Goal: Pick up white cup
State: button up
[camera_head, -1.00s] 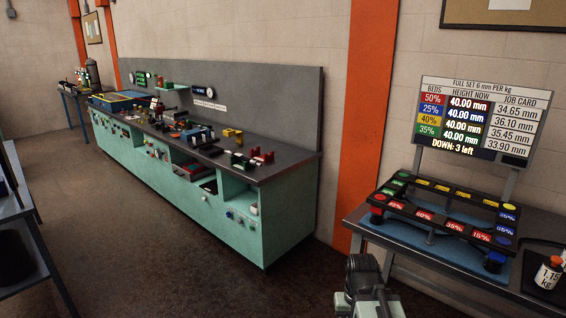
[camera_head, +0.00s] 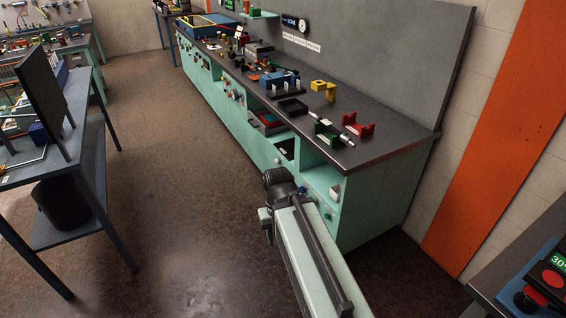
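I cannot make out a white cup with certainty. A small white object (camera_head: 335,192) sits in the open right-end compartment of the green workbench (camera_head: 370,205); it is too small to tell what it is. My own pale arm reaches up from the bottom of the picture to a dark joint just in front of that bench end. The fingers of my gripper do not show, so I see neither their opening nor anything held.
Red brackets (camera_head: 358,130), a blue block (camera_head: 280,80) and yellow pieces (camera_head: 324,88) stand on the benchtop. A dark-legged table (camera_head: 100,185) stands at left. The floor between is clear. A table corner with a red knob (camera_head: 546,284) is at lower right.

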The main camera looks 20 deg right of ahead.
aim_at(335, 191)
jog(key=u, duration=0.35)
jog(key=i, duration=1.25)
jog(key=u, duration=0.4)
jog(key=k, duration=0.75)
jog(key=u, duration=0.2)
jog(key=i, duration=0.75)
jog(key=z, duration=0.05)
